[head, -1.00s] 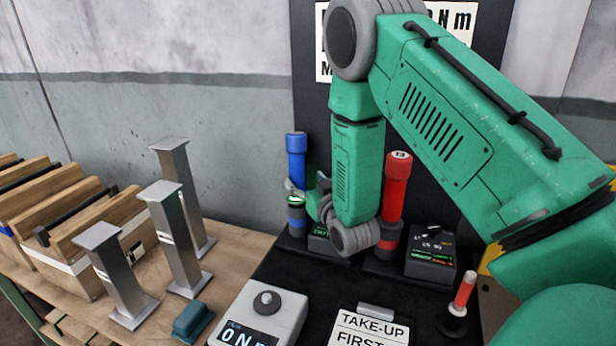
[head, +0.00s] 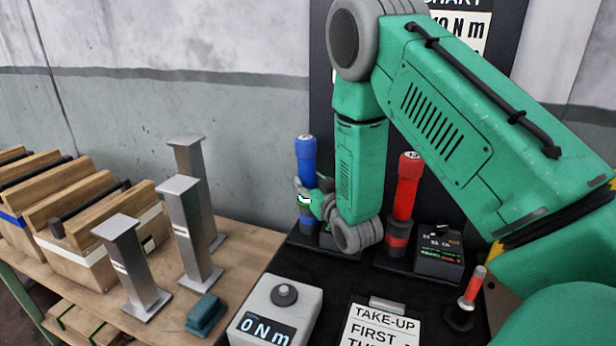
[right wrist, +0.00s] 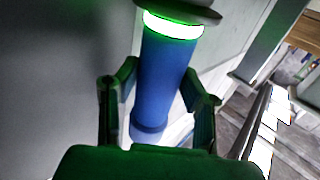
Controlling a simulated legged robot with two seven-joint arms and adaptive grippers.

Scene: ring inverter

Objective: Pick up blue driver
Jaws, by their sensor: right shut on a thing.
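The blue driver (head: 305,158) stands upright at the back of the dark bench area, with a lit green-white ring partway down. My right gripper (head: 313,203) is at the driver's middle, near the lit ring, and is shut on it. In the right wrist view the blue body (right wrist: 168,75) runs between the two fingers of my right gripper (right wrist: 155,95). The driver's lower end is partly hidden, and I cannot tell whether it is clear of its stand. My left gripper is not in view.
A red driver (head: 405,190) stands right of my forearm, beside a black box (head: 439,255). A grey "0 Nm" display (head: 275,312) and a "TAKE-UP FIRST" sign (head: 381,328) are in front. Several metal posts (head: 186,235), a teal block (head: 206,314) and wooden crates (head: 95,240) stand left.

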